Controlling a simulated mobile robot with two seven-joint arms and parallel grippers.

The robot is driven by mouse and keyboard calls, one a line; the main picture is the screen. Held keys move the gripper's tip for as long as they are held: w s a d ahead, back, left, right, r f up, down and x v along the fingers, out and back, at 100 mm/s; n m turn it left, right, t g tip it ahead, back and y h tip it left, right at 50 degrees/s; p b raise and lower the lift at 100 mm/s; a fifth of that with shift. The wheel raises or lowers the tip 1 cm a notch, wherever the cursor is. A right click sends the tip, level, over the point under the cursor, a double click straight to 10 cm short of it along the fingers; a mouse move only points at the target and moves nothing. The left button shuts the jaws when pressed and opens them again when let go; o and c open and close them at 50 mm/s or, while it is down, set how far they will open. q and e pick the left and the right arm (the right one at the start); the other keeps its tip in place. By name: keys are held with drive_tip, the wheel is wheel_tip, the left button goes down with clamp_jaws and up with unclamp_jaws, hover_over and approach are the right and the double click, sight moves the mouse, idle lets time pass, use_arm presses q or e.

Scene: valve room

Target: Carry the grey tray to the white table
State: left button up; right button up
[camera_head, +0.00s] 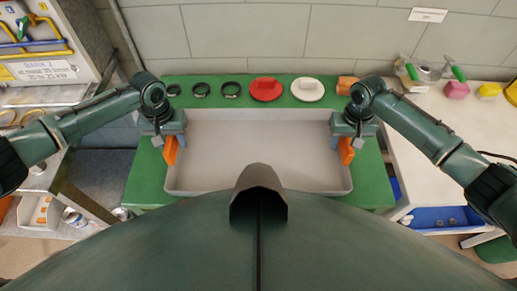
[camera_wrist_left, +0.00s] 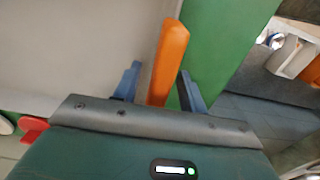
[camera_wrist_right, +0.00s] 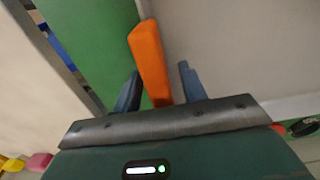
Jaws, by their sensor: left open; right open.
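The grey tray (camera_head: 255,135) sits empty on a green table (camera_head: 145,185) straight in front of me. It has an orange handle on each short side, the left one (camera_wrist_left: 169,58) and the right one (camera_wrist_right: 148,58). My left gripper (camera_head: 171,143) is open, with its blue fingers on either side of the left handle in the left wrist view. My right gripper (camera_head: 347,143) is open, with its fingers on either side of the right handle in the right wrist view. I cannot tell whether the fingers touch the handles. A white table (camera_head: 412,165) stands to the right.
Along the green table's back edge lie black rings (camera_head: 231,89), a red disc (camera_head: 266,89), a white disc (camera_head: 307,88) and an orange piece (camera_head: 346,84). The white table's front is clear; pink (camera_head: 456,89) and yellow (camera_head: 489,90) pieces lie at its back. A blue bin (camera_head: 440,219) is below.

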use_arm(q)
drive_tip(key=shift+c, duration=0.5)
use_arm(e)
drive_tip(key=shift+c, duration=0.5)
use_arm(q)
clamp_jaws()
use_arm(e)
clamp_jaws()
use_arm(q)
drive_tip(key=shift+r, duration=0.1)
use_arm(e)
drive_tip(key=shift+w+r, duration=0.1)
